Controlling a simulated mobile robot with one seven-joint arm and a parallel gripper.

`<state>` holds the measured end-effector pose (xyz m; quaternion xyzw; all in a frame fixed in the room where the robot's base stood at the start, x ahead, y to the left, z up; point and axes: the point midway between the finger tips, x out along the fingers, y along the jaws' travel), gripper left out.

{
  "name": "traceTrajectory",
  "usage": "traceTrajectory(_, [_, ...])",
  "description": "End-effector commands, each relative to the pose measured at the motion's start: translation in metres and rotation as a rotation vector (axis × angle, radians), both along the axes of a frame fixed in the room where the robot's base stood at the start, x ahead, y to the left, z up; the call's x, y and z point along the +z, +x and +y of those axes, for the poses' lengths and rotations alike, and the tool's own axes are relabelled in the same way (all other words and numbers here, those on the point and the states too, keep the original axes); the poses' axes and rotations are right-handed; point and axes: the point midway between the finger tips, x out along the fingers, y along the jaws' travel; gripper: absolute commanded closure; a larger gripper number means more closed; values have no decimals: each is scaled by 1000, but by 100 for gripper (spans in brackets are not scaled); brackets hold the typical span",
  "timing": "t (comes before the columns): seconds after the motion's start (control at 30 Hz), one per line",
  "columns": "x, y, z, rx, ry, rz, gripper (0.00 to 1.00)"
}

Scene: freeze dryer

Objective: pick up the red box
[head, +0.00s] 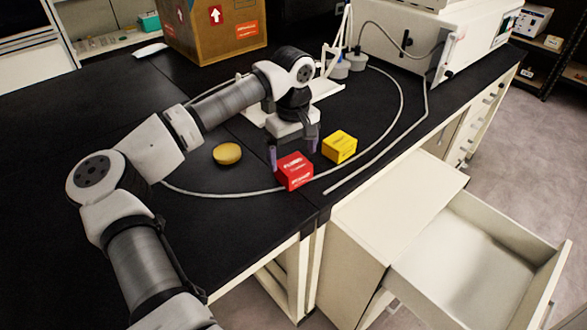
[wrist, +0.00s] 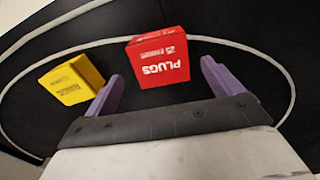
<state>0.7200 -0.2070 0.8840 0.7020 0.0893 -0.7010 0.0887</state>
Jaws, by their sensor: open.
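The red box (head: 294,171) sits on the black benchtop near its front edge. It has white lettering, reading "PLUGS" in the wrist view (wrist: 160,59). My gripper (head: 293,155) is open, with its purple fingers pointing down close to the red box. In the wrist view, the red box lies ahead of and between the two fingertips (wrist: 163,72), and nothing is held. In the head view the box partly overlaps the fingers, and I cannot tell whether they touch it.
A yellow box (head: 340,147) stands just right of the red box and also shows in the wrist view (wrist: 72,80). A round yellow object (head: 227,153) lies to the left. A pale hose (head: 226,194) loops around them. An open drawer (head: 480,265) juts out below the bench; a cardboard box (head: 215,30) stands behind.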

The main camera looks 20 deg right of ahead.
Motion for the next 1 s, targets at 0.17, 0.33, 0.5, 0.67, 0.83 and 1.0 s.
traceTrajectory(0.17, [-26, -6, 1, 0, -1, 4, 9])
traceTrajectory(0.33, [-39, -5, 1, 0, -1, 2, 9])
traceTrajectory(0.5, [-40, -5, 1, 0, -1, 1, 9])
traceTrajectory(0.67, [-40, -5, 1, 0, -1, 1, 26])
traceTrajectory(0.83, [-40, -5, 1, 0, -1, 1, 48])
traceTrajectory(1.0, [-39, -5, 1, 0, -1, 1, 59])
